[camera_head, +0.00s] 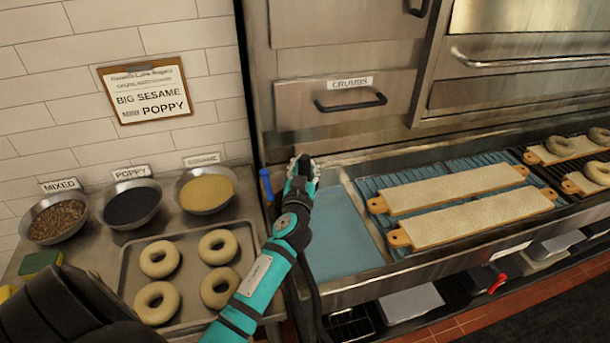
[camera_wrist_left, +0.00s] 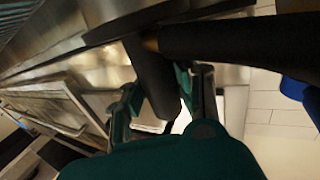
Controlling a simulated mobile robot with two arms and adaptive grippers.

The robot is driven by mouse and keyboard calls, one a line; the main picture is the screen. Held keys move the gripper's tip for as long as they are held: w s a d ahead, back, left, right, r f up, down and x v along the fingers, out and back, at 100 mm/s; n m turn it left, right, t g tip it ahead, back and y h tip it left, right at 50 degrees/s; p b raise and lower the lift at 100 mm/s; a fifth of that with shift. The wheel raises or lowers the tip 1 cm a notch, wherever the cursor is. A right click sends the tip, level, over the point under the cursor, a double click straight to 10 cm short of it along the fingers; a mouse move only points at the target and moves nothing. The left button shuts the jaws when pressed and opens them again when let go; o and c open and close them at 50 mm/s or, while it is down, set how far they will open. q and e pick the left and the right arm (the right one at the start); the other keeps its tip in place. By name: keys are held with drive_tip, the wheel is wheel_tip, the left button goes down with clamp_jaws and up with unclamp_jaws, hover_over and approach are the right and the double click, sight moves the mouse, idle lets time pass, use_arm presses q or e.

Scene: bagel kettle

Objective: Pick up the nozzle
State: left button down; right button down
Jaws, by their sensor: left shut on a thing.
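My left gripper (camera_head: 304,168) is above the left end of the steel trough, in front of the crumbs drawer. In the left wrist view, its fingers (camera_wrist_left: 160,95) are shut on a dark cylindrical piece, which I take to be the nozzle (camera_wrist_left: 150,72). A thick dark tube (camera_wrist_left: 235,40) runs from near its upper end to the right. In the head view, the gripper and arm largely hide the nozzle. My right gripper is not in view.
A tray (camera_head: 128,262) with several bagels and topping bowls (camera_head: 207,190) stand left. A blue-handled item (camera_head: 266,184) is just left of the gripper. Bagel boards (camera_head: 455,190) lie on the trough's right part. The blue surface (camera_head: 340,235) beside my arm is clear.

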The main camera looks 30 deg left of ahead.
use_arm(q)
wheel_tip(320, 180, up, 10)
drive_tip(key=shift+r, duration=0.1)
idle(0.4)
drive_tip(key=shift+c, duration=2.1)
unclamp_jaws()
drive_tip(key=v, duration=1.2)
